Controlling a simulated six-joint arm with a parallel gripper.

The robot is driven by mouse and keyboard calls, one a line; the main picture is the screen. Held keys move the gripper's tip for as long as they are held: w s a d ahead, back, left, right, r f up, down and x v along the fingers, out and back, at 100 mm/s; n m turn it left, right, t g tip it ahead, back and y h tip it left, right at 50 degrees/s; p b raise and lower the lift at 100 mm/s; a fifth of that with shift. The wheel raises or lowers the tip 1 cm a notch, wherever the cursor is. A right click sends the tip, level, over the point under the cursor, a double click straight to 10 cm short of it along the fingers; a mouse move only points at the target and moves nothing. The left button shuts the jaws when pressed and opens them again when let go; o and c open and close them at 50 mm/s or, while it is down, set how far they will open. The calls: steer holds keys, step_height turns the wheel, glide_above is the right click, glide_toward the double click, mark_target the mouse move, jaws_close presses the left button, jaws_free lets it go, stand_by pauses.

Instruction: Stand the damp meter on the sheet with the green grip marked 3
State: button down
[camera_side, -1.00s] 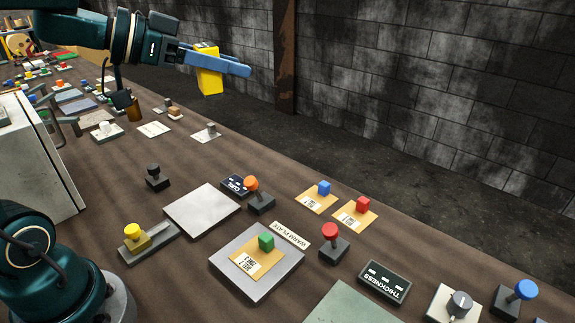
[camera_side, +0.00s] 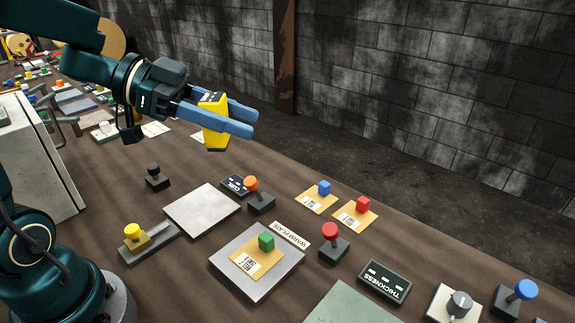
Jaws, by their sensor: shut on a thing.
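My gripper (camera_side: 236,116) is shut on the yellow damp meter (camera_side: 216,139), which hangs between the blue fingers with a slight tilt, well above the table. The sheet with the green grip (camera_side: 266,243) is an orange-tan card (camera_side: 248,262) with a white printed label. It lies on the grey warm plate (camera_side: 258,291), lower and to the right of my gripper. The number on its label is too small to read. Two similar sheets, one with a blue grip (camera_side: 324,188) and one with a red grip (camera_side: 363,204), lie on the table further right.
A red-knobbed lever (camera_side: 331,241), an orange-knobbed lever (camera_side: 253,190) and a yellow-knobbed slider (camera_side: 140,241) stand around the plate. A pale flat plate (camera_side: 201,210) lies left of it. A thickness panel (camera_side: 385,282) lies to the right.

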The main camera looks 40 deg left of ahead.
steer(key=shift+s+d+f+m+g+h, duration=0.55)
steer(key=shift+d+f+m+g, duration=0.75)
steer(key=shift+f, duration=1.75)
steer(key=shift+s+d+f+m+g+h, duration=0.55)
steer(key=shift+d+f+m+g, duration=0.75)
steer(key=shift+f, duration=1.75)
steer(key=shift+s+d+f+m+g+h, duration=0.5)
steer(key=shift+d+f+m+g, duration=0.75)
steer(key=shift+f, duration=1.8)
steer(key=shift+a+f+g, duration=0.35)
steer(key=shift+f+g, duration=0.2)
steer(key=shift+c, duration=1.2)
jaws_free()
steer(key=shift+s, duration=0.1)
steer(key=shift+v, duration=2.55)
